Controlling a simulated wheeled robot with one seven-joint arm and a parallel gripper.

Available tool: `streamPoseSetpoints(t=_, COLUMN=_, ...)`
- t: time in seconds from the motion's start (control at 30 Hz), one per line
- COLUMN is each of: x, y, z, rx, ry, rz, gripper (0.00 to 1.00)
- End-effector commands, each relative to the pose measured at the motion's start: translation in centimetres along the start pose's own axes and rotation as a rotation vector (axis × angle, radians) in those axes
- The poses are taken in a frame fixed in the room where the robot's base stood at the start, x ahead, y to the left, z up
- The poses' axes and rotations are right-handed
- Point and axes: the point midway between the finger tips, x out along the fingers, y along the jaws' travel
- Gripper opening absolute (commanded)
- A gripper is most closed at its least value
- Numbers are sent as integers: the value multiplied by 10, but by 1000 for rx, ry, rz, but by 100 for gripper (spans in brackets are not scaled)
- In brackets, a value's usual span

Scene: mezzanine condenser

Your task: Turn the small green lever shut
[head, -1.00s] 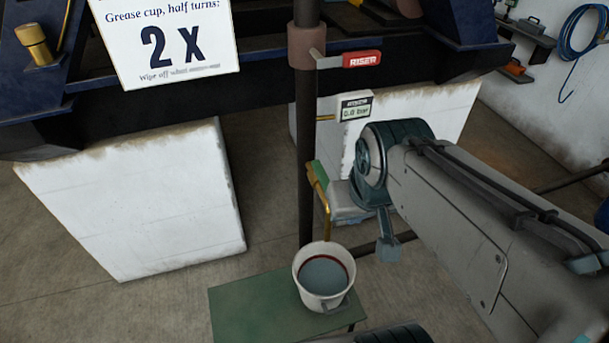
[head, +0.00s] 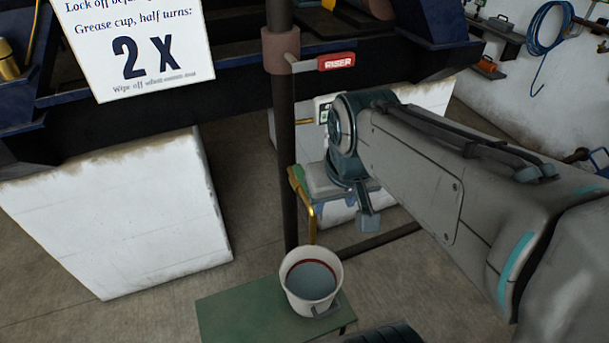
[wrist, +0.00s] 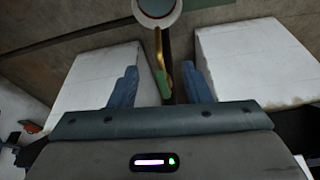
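The small green lever (head: 298,177) sits at the top of a brass spout (head: 309,215) beside the dark vertical pipe, above a bucket. In the wrist view the green lever (wrist: 162,84) lies between the two blue fingers of my gripper (wrist: 160,70), with a gap on both sides. My gripper is open and appears to touch nothing. In the head view my wrist hides part of the gripper, just right of the lever. A red lever tagged RISER (head: 336,62) is higher on the same pipe.
A white bucket (head: 312,310) of liquid stands on a green stand (head: 225,315) under the spout. The dark pipe (head: 289,150) rises close by the lever. White blocks (head: 120,215) flank it. A gauge (head: 322,108) is mostly hidden behind my wrist.

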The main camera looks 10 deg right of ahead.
Motion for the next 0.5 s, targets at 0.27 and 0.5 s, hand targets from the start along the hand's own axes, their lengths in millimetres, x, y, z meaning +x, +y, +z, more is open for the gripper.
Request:
streamPoseSetpoints(t=0.27, x=13, y=4, z=-82, rx=-45, ry=-122, rz=-19, gripper=44)
streamPoseSetpoints(t=0.5, x=41, y=6, z=-147, rx=-89, ry=-223, rz=-23, gripper=44)
